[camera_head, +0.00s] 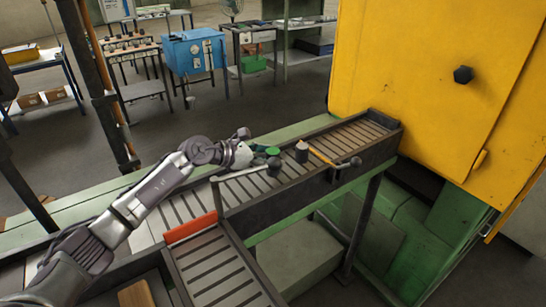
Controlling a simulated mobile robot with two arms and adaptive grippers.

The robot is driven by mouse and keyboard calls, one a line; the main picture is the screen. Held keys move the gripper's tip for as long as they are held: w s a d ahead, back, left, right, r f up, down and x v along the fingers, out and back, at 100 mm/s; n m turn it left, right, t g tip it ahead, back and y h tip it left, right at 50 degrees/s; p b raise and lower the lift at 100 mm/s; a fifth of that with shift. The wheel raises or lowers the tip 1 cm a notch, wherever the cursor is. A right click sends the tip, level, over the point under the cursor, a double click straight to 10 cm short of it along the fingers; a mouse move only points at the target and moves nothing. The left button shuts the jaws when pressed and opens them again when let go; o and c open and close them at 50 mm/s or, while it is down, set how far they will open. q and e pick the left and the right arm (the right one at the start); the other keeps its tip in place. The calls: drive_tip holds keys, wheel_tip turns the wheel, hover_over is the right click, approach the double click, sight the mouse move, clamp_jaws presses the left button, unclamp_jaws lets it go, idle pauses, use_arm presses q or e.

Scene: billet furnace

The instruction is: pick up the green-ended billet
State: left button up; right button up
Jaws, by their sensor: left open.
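The green end of the billet (272,151) shows on the slatted conveyor near the middle of the view. Most of its body is hidden by my left gripper and a ball-ended lever in front of it. My left gripper (256,153) is open and reaches over the conveyor from the left, close beside the green end. Its fingers are small and partly hidden, so I cannot tell whether they touch the billet. My right gripper is not in view.
The slatted conveyor (352,137) runs up to a yellow furnace housing (430,75). A grey-headed tool with an orange handle (321,157) lies right of the billet. An orange bar (190,228) crosses the lower conveyor.

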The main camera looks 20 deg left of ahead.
use_arm(q)
drive_tip(key=shift+w+d+f, duration=0.4)
drive_tip(key=shift+w, duration=0.1)
drive_tip(key=shift+a, duration=0.1)
drive_tip(key=shift+c, duration=0.9)
clamp_jaws()
drive_tip(key=shift+r, duration=0.2)
